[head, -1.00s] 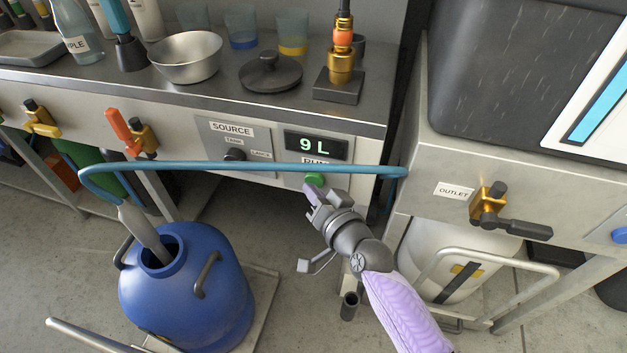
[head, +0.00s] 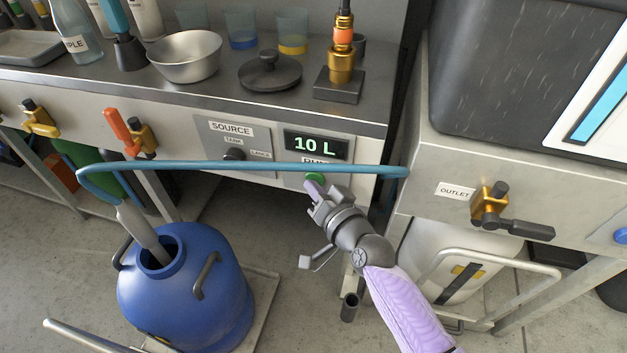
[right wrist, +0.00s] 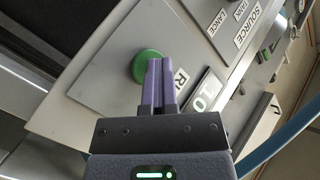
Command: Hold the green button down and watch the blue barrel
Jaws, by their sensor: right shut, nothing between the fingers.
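The green button (head: 314,180) sits on the panel below a display (head: 316,146) that reads 10 L. My right gripper (head: 314,190) is shut and empty, with its fingertips at the button. In the right wrist view the purple fingers (right wrist: 158,84) lie together over the edge of the green button (right wrist: 146,67); whether it is pressed in is hard to tell. The liquid inside is not visible. My left gripper is not in view.
The hose crosses in front of the panel just above the button. A source selector (head: 234,155) is left of the display. An outlet valve (head: 490,206) is at the right. A bowl (head: 186,58) and a lid (head: 270,72) stand on the bench.

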